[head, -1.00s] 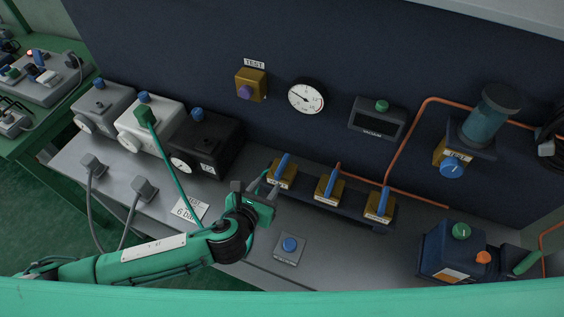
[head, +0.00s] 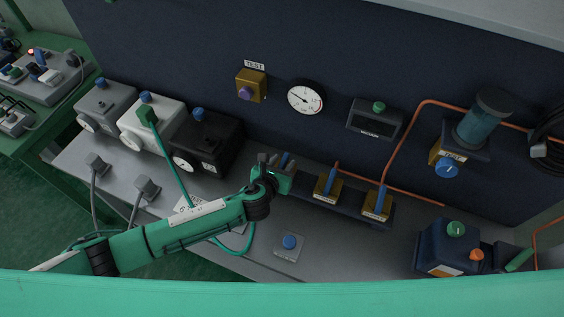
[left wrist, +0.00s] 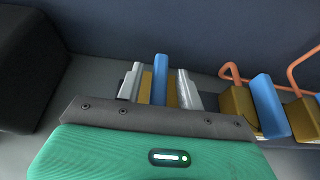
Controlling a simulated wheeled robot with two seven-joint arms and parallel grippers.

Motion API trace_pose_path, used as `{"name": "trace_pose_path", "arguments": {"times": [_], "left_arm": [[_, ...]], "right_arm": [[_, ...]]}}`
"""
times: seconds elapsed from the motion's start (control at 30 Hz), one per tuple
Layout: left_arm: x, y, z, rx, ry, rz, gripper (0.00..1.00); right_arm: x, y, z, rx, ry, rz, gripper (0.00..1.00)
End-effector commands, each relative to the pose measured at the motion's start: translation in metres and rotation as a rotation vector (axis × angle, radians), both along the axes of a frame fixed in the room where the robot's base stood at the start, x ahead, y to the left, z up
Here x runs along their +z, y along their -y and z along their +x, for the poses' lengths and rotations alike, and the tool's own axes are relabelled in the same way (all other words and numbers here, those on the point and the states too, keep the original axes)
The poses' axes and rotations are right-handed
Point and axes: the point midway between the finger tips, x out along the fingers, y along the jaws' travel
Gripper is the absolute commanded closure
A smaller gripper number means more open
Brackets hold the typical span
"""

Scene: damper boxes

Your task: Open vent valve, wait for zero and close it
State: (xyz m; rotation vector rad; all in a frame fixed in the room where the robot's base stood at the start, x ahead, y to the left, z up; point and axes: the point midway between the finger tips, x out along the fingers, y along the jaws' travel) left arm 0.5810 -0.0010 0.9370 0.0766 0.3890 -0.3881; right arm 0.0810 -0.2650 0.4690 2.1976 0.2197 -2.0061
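Three yellow valves with blue lever handles stand in a row on a dark rail: the left valve, the middle valve (head: 327,187) and the right valve (head: 377,203). My left gripper (head: 278,160) is at the left valve and hides most of its body in the head view. In the left wrist view, the left valve's blue handle (left wrist: 160,78) stands between my two open fingers, with a gap on each side. The round white gauge (head: 305,97) hangs on the dark panel; its reading is too small to tell. My right gripper is not in view.
A blue push button (head: 289,242) sits on the bench in front. Copper pipe (head: 400,140) runs behind the right valve. A blue box (head: 447,245) with green and orange knobs stands at right.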

Motion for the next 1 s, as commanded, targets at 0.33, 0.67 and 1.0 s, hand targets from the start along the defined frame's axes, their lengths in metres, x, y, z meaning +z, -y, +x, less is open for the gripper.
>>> {"name": "trace_pose_path", "arguments": {"times": [0.33, 0.67, 1.0], "left_arm": [[0.0, 0.0, 0.0, 0.001, 0.0, 0.0, 0.84], [0.0, 0.0, 0.0, 0.01, 0.0, 0.0, 1.0], [0.002, 0.002, 0.0, 0.163, -0.001, -0.001, 1.0]], "right_arm": [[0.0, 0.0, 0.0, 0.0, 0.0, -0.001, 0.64], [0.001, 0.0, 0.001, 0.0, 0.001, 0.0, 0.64], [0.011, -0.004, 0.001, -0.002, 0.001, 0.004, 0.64]]}}
